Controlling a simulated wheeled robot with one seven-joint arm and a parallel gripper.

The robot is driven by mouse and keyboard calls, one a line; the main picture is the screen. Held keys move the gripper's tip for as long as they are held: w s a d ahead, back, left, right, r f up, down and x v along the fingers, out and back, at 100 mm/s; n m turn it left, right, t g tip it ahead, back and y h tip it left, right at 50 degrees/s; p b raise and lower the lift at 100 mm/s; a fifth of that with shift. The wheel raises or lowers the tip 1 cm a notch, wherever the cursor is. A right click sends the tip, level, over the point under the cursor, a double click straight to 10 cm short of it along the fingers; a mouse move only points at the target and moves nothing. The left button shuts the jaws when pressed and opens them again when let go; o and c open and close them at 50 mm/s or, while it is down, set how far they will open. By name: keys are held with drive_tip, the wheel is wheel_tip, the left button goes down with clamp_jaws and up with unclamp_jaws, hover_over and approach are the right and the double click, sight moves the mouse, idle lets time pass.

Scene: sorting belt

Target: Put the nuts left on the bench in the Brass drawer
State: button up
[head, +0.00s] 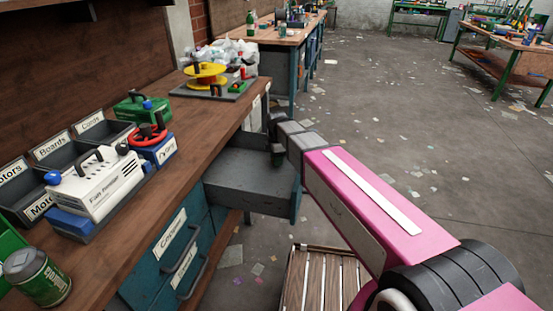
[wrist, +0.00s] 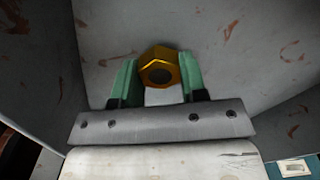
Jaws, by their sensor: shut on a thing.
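A gold-coloured hex nut (wrist: 158,68) sits between the green fingers of my gripper (wrist: 157,82), which is shut on it. In the wrist view, grey drawer walls (wrist: 215,45) with rusty scuffs surround the nut. In the head view, my gripper (head: 277,153) is at the far right part of an open, grey drawer (head: 240,170) pulled out from the bench (head: 205,120). The nut is hidden in the head view. The open drawer's label does not show, so I cannot tell its name. No loose nuts can be made out on the bench top.
Labelled bins (head: 60,150), a white machine (head: 95,185), a green can (head: 38,278) and a yellow spool (head: 205,75) stand on the bench. Closed teal drawers (head: 170,245) are nearer, below the top. A slatted wooden crate (head: 318,280) stands on the floor under my arm.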

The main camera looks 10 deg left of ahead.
drive_tip(key=shift+f, duration=0.6)
drive_tip(key=o, duration=1)
wheel_tip(320, 180, up, 13)
drive_tip(key=shift+r, duration=0.15)
